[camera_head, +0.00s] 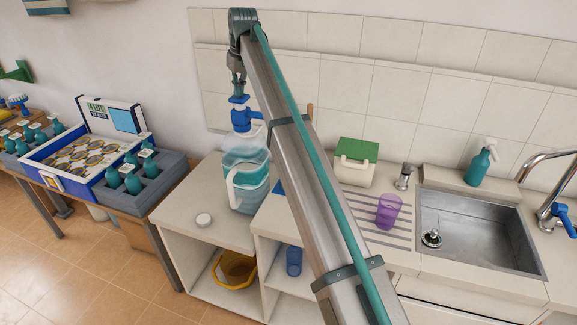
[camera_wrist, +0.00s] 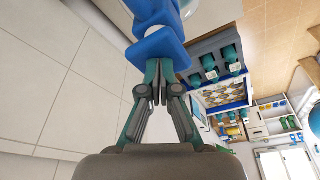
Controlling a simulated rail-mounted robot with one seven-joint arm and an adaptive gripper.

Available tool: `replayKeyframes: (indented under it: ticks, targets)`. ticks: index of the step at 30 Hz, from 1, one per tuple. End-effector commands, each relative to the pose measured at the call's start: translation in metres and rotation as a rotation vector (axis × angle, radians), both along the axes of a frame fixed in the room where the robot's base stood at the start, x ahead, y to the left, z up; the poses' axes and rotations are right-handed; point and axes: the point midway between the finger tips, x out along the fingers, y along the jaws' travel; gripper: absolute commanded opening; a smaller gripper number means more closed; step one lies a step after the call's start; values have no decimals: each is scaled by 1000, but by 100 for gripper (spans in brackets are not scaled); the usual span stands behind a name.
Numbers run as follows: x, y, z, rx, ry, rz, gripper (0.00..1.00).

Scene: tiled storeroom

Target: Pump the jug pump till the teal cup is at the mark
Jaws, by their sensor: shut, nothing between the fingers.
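The jug (camera_head: 252,200) is clear with bluish-teal contents and a white handle, and stands on the left white counter. The blue jug pump (camera_head: 243,120) sits on top of it, with a flat blue head. My gripper (camera_head: 238,88) is shut and empty, pointing down just above the pump head. In the wrist view the closed fingertips (camera_wrist: 157,82) are right at the blue pump (camera_wrist: 158,45); I cannot tell whether they touch. I cannot make out the teal cup or its mark; my arm hides part of the counter right of the jug.
A white cap (camera_head: 203,220) lies left of the jug. A purple cup (camera_head: 388,211) stands on the ribbed drainer beside the sink (camera_head: 475,230). A green-lidded box (camera_head: 355,162) is behind. A blue cup (camera_head: 294,260) and yellow bowl (camera_head: 236,269) are on lower shelves.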

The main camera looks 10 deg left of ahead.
Motion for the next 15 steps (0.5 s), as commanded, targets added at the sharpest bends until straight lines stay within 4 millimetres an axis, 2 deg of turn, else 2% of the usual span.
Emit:
replayKeyframes:
  ticks: [8, 15]
  targets:
    - [0, 0, -1, -1, 1, 0, 0]
    - [0, 0, -10, -1, 1, 0, 0]
